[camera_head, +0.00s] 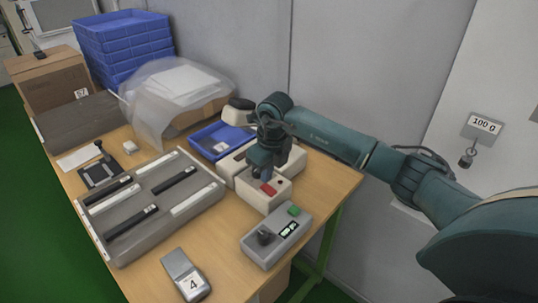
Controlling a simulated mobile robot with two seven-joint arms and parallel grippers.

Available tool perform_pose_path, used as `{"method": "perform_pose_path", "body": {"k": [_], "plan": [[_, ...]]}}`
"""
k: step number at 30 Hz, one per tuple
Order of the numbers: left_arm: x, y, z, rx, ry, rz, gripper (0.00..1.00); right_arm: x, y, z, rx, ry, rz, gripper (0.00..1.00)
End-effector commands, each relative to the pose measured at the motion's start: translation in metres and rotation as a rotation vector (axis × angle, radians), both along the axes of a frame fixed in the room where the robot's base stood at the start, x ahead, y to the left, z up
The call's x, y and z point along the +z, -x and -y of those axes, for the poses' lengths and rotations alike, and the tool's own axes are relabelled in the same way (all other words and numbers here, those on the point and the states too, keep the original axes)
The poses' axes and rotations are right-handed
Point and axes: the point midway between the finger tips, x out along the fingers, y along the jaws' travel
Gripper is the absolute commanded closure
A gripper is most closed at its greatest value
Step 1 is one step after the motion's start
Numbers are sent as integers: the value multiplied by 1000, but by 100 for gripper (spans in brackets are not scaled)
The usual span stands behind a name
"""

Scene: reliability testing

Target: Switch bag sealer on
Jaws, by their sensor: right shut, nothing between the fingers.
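The bag sealer (281,193) is a cream-white device near the right edge of the wooden table, with a long body reaching back to the left. A red switch (268,189) sits on the top of its front part. Whether the switch is on or off cannot be made out. My right gripper (262,176) is shut and empty, pointing down just behind the red switch. Its fingertips are close to the sealer's top; contact cannot be told. My right arm comes in from the right and hides part of the sealer's long body. My left gripper is not in view.
A grey box with a black knob and green button (276,238) stands in front of the sealer. A blue tray (208,152), a clear bag (150,90) and a grey rack of black and white bars (122,258) are to the left. Blue crates (122,42) are stacked behind.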

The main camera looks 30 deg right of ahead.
Motion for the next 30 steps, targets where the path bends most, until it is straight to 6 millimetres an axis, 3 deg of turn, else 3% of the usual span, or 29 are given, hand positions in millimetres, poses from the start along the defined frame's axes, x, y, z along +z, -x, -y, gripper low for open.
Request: {"method": "perform_pose_path", "body": {"k": [6,18,24,30], "plan": [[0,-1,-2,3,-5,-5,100,-19,-3,-1,0,-1,0,100],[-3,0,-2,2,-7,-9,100,-22,-3,-1,0,-1,1,100],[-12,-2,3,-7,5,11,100,-35,-8,-3,0,0,2,100],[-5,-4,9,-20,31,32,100,-37,-12,-5,0,0,-3,100]]}}
